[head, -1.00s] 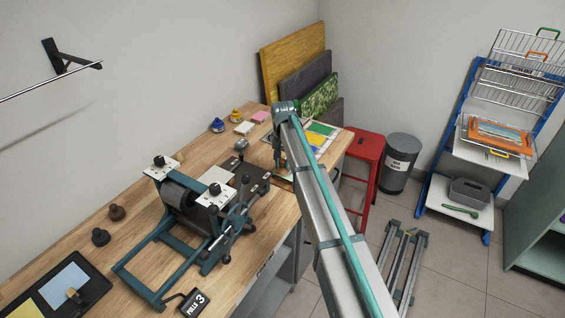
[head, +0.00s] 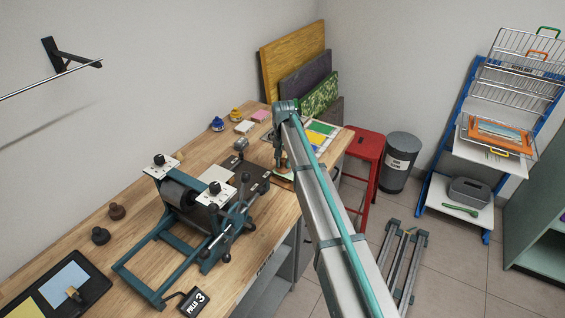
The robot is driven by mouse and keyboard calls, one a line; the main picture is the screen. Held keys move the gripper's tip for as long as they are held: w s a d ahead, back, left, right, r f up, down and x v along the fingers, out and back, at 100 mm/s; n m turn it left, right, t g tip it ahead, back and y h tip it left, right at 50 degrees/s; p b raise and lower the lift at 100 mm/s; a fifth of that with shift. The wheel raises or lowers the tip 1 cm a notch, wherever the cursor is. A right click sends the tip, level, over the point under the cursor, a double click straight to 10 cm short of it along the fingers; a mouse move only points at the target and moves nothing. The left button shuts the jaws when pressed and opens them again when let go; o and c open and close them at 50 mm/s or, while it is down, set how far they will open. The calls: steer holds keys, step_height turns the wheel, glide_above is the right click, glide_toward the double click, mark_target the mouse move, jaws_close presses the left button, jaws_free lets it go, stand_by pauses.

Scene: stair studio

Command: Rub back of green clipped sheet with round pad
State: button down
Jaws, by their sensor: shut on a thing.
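My gripper (head: 281,163) points down over the far right part of the wooden bench, beside my arm, which hides part of it. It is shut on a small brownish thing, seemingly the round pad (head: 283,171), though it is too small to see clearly. Just under it lies a small board or sheet (head: 284,178) with a reddish edge, mostly hidden. I cannot tell whether the pad touches it, nor see a clip. A green sheet (head: 321,128) lies among white and yellow ones at the bench's far end.
A teal roller press (head: 190,205) with a dark bed stands left of my gripper. A red stool (head: 365,145) and grey bin (head: 400,160) stand past the bench end.

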steer(key=shift+w+d, duration=0.4)
steer(key=shift+w, duration=0.4)
steer(key=shift+w+d, duration=0.4)
steer(key=shift+w, duration=0.4)
steer(key=shift+w+d, duration=0.4)
steer(key=shift+w, duration=0.45)
steer(key=shift+s, duration=0.15)
steer(key=shift+s+a, duration=0.45)
steer(key=shift+s, duration=0.4)
steer(key=shift+s, duration=0.1)
steer(key=shift+s+a+p, duration=0.3)
steer(key=shift+s+a, duration=0.15)
steer(key=shift+s, duration=0.35)
steer(key=shift+s, duration=0.1)
